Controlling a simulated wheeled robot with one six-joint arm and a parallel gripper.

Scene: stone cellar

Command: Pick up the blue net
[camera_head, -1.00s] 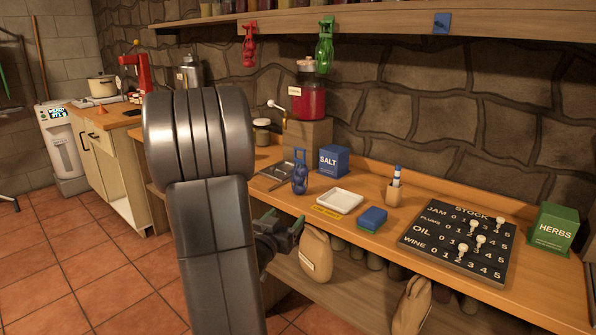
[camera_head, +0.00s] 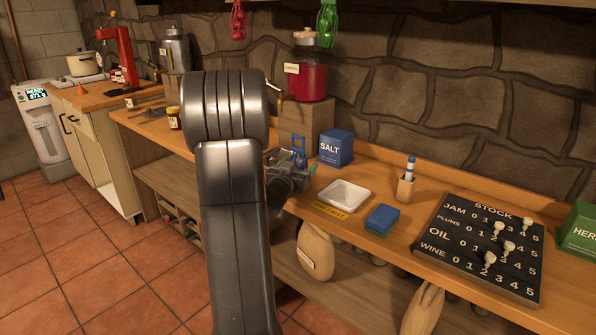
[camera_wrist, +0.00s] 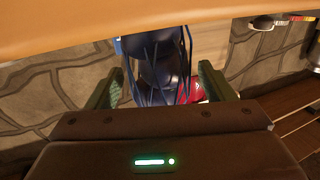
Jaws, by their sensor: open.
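The blue net (camera_head: 299,147) stands upright on the wooden counter (camera_head: 375,250), left of the blue SALT box (camera_head: 336,148). Its lower part is hidden behind my gripper (camera_head: 288,163) in the head view. In the wrist view the net (camera_wrist: 153,62) is a dark blue bundle of cords with a rounded shape, between the two green-padded fingers of my gripper (camera_wrist: 160,82). The fingers are open, one on each side of it, with gaps showing. I cannot tell whether the cords touch the palm.
A white tray (camera_head: 343,196), a blue and green sponge (camera_head: 382,219) and a pen cup (camera_head: 405,187) stand to the right. A wooden block under a red-filled jar (camera_head: 306,82) stands behind. A small dark jar (camera_head: 174,118) is to the left.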

